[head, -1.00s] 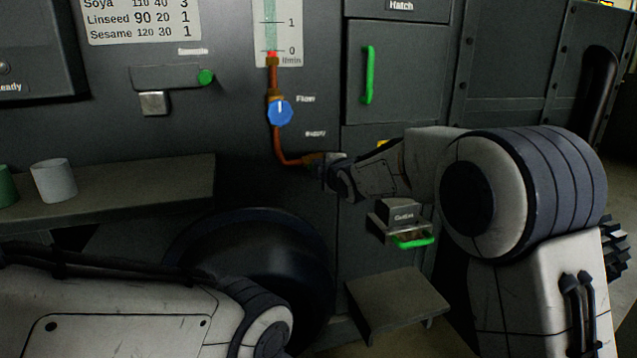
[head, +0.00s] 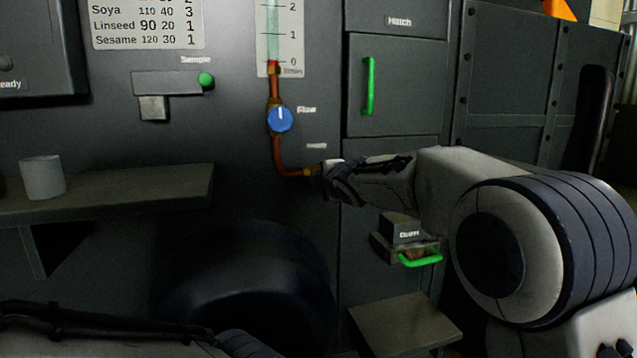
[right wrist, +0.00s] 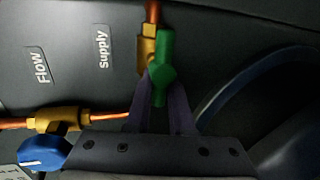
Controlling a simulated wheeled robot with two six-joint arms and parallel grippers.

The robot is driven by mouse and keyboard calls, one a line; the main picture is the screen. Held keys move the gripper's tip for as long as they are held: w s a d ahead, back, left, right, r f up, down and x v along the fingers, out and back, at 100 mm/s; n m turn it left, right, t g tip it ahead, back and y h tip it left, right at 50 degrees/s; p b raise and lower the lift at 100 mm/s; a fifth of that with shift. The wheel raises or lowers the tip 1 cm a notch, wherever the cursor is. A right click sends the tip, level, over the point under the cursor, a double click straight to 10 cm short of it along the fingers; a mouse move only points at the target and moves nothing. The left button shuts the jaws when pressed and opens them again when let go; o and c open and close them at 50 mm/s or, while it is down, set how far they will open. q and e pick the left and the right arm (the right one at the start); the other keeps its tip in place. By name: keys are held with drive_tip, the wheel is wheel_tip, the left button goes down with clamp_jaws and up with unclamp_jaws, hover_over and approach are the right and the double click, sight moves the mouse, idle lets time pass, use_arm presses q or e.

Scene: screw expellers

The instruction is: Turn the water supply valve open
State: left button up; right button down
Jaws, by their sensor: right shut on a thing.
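The supply valve shows in the right wrist view as a brass body (right wrist: 147,46) with a green handle (right wrist: 161,62), beside the Supply label (right wrist: 103,48). The handle lies roughly along the line of the copper pipe entering the brass body. My right gripper (right wrist: 158,88) is shut on the lower end of this handle, one finger on each side. In the head view my right gripper (head: 326,180) is at the right end of the copper pipe (head: 288,170) and hides the handle. My left gripper is outside the picture; only part of my left arm shows at bottom left.
A blue flow knob (head: 280,119) sits on the pipe above the valve. A shelf (head: 120,195) with a grey cup (head: 42,177) is at left. A green-handled hatch (head: 395,85) is above my right arm, and a drawer with a green handle (head: 419,260) is below it.

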drive_tip(key=shift+s, duration=0.1)
drive_tip(key=c, duration=1.1)
unclamp_jaws()
drive_tip(key=v, duration=1)
drive_tip(key=shift+s+b, duration=0.25)
drive_tip(key=shift+b, duration=0.15)
